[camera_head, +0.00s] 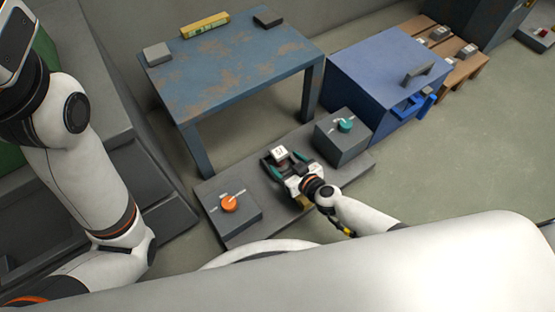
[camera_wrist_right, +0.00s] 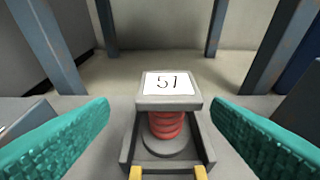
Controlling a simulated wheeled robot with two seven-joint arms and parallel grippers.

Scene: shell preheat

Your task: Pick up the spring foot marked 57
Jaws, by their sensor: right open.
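The spring foot (camera_wrist_right: 166,122) stands upright between my right gripper's fingers in the right wrist view. It has a grey square top with a white label, a red coil below and a round grey base in a dark grey holder (camera_wrist_right: 128,150). The label reads like 51 there; the second digit could be a 7. In the head view the foot's top (camera_head: 280,153) shows small, with the rest hidden. My right gripper (camera_head: 284,160) is open, its teal pads on either side of the foot with gaps. It also shows in the right wrist view (camera_wrist_right: 160,135). My left gripper's fingers are out of view.
The foot's holder is on a low grey platform (camera_head: 245,177) between a box with an orange knob (camera_head: 229,203) and one with a teal knob (camera_head: 345,125). A worn blue table (camera_head: 235,75) stands behind. A blue cabinet (camera_head: 365,62) and pallet (camera_head: 462,68) stand right.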

